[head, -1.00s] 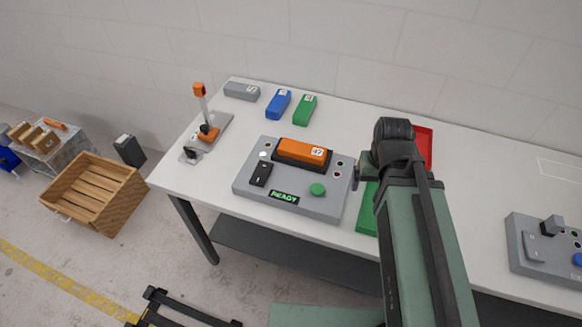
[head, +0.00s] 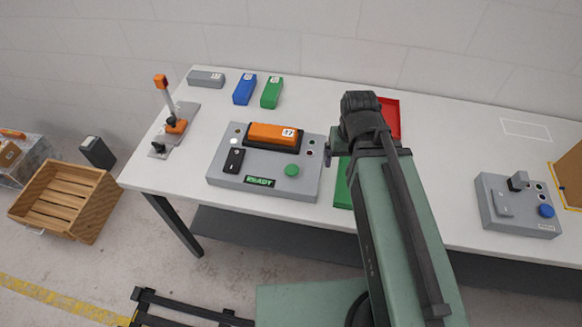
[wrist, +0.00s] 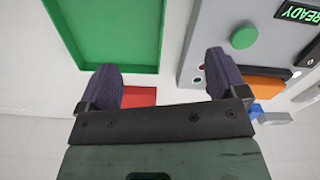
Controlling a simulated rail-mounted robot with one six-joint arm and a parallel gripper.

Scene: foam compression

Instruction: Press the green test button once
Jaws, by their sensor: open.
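The round green button (head: 292,170) is on the front right of a grey test unit (head: 222,181) on the table. A lit READY display (head: 259,182) is to its left. An orange block (head: 270,134) numbered 47 lies in the unit's dark cradle. My gripper (wrist: 162,78) is open and empty, its two dark fingers spread apart. In the head view it is mostly hidden by my arm, right of the unit. In the wrist view the green button (wrist: 244,38) lies to the right of the fingers, beyond the right finger and not touched.
A green tray (wrist: 105,35) and red tray (head: 394,118) are near my arm. A black switch (head: 234,160) is on the unit's left. Grey, blue and green blocks (head: 271,92) and a lever stand (head: 174,126) are at the back left. Another grey device (head: 515,212) is on the right.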

